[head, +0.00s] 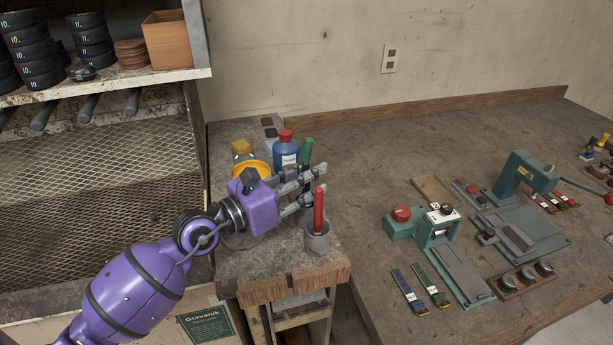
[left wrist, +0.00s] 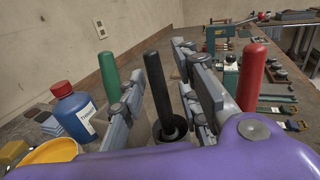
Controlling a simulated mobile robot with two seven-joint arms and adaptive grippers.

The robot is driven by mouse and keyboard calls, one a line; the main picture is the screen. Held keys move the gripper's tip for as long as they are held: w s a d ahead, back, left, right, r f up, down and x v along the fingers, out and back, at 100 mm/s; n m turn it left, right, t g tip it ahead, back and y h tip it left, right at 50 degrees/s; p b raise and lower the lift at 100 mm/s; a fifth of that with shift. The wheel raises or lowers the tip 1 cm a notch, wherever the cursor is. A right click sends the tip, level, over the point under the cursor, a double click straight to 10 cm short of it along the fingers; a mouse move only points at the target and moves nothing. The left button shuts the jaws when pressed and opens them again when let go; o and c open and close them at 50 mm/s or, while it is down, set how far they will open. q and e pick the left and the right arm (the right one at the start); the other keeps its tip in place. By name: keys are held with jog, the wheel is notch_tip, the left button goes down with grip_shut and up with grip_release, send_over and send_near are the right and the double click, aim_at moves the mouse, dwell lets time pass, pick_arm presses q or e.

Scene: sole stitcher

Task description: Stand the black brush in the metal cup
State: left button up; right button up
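My left gripper (head: 306,187) reaches rightward over the small side bench. It also shows in the left wrist view (left wrist: 166,62), open, with fingers apart. The black brush (left wrist: 159,85) stands upright between the fingers, with visible gaps to them. Its lower end is inside a dark round cup (left wrist: 180,144); whether this is metal I cannot tell. A grey metal cup (head: 317,241) near the bench's front right holds a red-handled brush (head: 318,210), close beside the lower finger. My right gripper is not in view.
A green handle (head: 306,150) stands behind the fingers. The large worktable (head: 370,170) on the right carries green machines (head: 440,226); a shelf (head: 130,82) stands left.

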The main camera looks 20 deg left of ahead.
pick_arm(q)
jog(key=shift+s, duration=0.1)
jog(key=v, duration=1.1)
jog(key=shift+s+a, duration=0.25)
jog(key=shift+a, duration=0.05)
jog(key=shift+s+f, duration=0.1)
dwell(0.5)
